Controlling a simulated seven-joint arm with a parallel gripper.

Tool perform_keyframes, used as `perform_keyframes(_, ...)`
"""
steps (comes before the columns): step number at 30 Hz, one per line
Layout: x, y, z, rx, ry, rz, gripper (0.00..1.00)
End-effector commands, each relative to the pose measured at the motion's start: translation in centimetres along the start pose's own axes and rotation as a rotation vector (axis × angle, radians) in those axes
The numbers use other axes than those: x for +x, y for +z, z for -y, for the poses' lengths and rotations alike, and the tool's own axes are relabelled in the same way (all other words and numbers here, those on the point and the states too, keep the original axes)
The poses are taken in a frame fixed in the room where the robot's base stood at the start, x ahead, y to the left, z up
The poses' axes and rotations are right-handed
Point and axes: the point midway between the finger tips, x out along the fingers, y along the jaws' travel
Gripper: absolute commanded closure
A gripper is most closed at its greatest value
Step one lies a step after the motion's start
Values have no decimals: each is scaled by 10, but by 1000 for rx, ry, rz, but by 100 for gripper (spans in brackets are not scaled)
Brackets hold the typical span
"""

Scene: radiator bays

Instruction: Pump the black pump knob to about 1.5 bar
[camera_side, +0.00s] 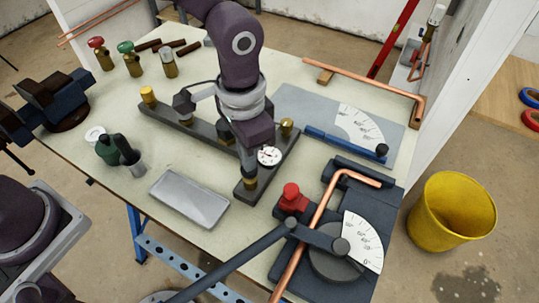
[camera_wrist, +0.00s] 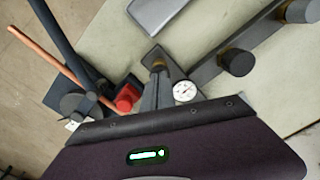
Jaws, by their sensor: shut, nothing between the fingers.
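My gripper (camera_side: 249,168) points down, fingers together, over the brass fitting (camera_side: 250,184) at the near end of the dark test bar (camera_side: 263,174). In the wrist view the closed fingers (camera_wrist: 157,76) cover most of that fitting. The black pump knob cannot be made out clearly there; my fingers may hide it. I cannot tell whether the fingertips touch anything. A round white gauge (camera_side: 269,156) stands just right of the fingers, and it also shows in the wrist view (camera_wrist: 184,91). Its needle is too small to read.
A grey tray (camera_side: 190,198) lies left of the bar. A pipe bender (camera_side: 340,240) with a copper pipe (camera_side: 318,210) and a red knob (camera_side: 291,197) stands close on the right. Valves (camera_side: 126,52) stand at the back left. A yellow bucket (camera_side: 452,212) is on the floor.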

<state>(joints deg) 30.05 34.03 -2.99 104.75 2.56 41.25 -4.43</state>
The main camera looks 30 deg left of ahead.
Motion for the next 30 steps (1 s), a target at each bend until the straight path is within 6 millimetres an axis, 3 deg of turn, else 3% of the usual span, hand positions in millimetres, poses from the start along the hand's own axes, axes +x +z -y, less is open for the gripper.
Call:
perform_keyframes(8, 6, 0, 0, 0, 0, 1, 100)
perform_keyframes(16, -26, 0, 0, 0, 0, -2, 100)
perform_keyframes(25, -31, 1, 0, 0, 0, 1, 100)
perform_keyframes(30, -47, 20, -23, 5, 0, -3, 100)
